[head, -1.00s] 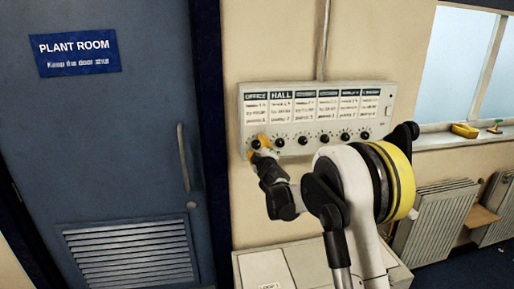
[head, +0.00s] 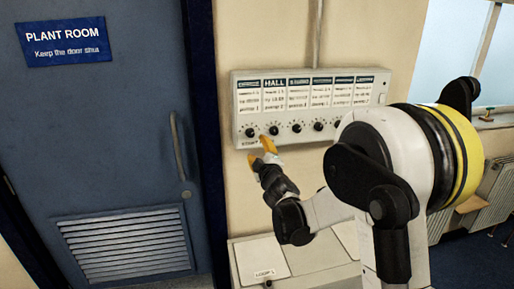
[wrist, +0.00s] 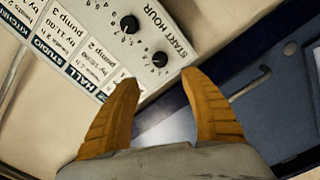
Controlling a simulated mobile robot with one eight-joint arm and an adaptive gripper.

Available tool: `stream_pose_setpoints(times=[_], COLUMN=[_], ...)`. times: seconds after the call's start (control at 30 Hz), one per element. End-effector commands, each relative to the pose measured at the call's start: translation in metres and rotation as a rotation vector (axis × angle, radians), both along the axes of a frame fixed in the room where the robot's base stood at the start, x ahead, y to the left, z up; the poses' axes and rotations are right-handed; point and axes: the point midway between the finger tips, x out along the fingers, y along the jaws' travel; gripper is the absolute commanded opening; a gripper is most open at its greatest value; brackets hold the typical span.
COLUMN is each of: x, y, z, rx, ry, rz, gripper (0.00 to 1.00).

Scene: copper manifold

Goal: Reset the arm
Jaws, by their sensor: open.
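My gripper (head: 260,150) is open, with its two orange fingers apart at the lower edge of the white wall control panel (head: 380,100). The fingers are just below and between the leftmost dial (head: 250,132) and the second dial (head: 273,130). In the wrist view the gripper (wrist: 160,78) has nothing between its fingers. A black dial (wrist: 160,59) beside the words START HOUR lies just beyond the gap, with another dial (wrist: 130,24) past it. Whether a fingertip touches the panel I cannot tell. My arm hides the panel's lower right part.
A blue plant room door (head: 100,150) with a handle (head: 180,147) is on the left. A pale box (head: 262,262) marked LOOP 1 is below the panel. A radiator (head: 490,190) and window sill are at right. The wall between panel and box is bare.

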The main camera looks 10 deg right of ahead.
Motion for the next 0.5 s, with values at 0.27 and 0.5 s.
stream_pose_setpoints(times=[0.27,0.5], x=[-0.008,-0.084], y=[-0.005,-0.038], z=[0.006,0.027], rx=[0.030,0.273], ry=[0.018,0.175], rz=[-0.022,-0.179], gripper=[0.53,0.53])
